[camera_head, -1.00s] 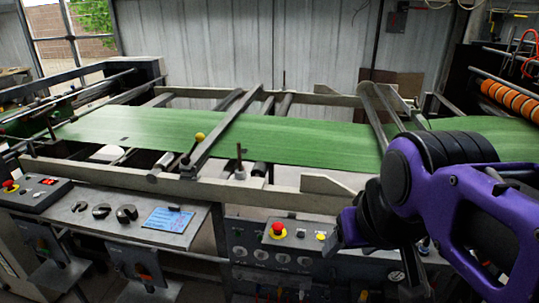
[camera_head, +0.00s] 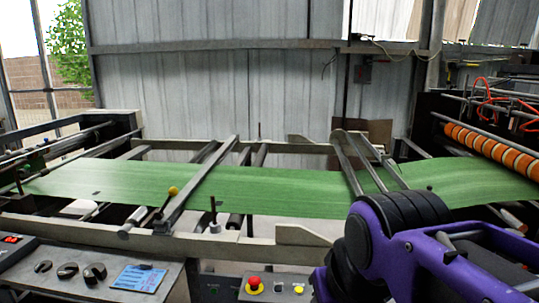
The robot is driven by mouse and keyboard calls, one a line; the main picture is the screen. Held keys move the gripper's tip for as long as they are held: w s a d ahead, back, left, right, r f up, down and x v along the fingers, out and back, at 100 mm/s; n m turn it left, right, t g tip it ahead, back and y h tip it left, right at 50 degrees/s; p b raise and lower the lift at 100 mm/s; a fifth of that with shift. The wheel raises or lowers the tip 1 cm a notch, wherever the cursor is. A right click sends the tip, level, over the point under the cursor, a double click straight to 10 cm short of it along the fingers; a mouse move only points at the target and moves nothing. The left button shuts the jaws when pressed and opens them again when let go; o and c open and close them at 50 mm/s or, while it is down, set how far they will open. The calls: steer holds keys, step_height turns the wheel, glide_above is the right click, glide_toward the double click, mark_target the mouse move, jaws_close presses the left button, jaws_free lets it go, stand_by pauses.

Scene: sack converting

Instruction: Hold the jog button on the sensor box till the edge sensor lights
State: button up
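A control panel (camera_head: 235,284) is at the bottom centre, cut off by the frame's lower edge. It carries a red mushroom button (camera_head: 253,285) on a yellow base, a small pale button (camera_head: 279,288) and a small yellow button (camera_head: 298,290). I cannot tell whether this panel is the sensor box or which button is the jog button. I cannot make out the edge sensor or a light on it. My purple and black arm (camera_head: 385,228) reaches in from the lower right, just right of the panel. My gripper's fingertips are not visible.
A green web (camera_head: 280,188) runs across the machine frame over rollers and bars. A yellow-knobbed lever (camera_head: 173,190) stands left of centre. A shelf at lower left holds dark round parts (camera_head: 94,272) and a blue card (camera_head: 139,279). Orange rollers (camera_head: 485,148) are at right.

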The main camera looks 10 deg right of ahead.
jaws_close()
stand_by(1.4)
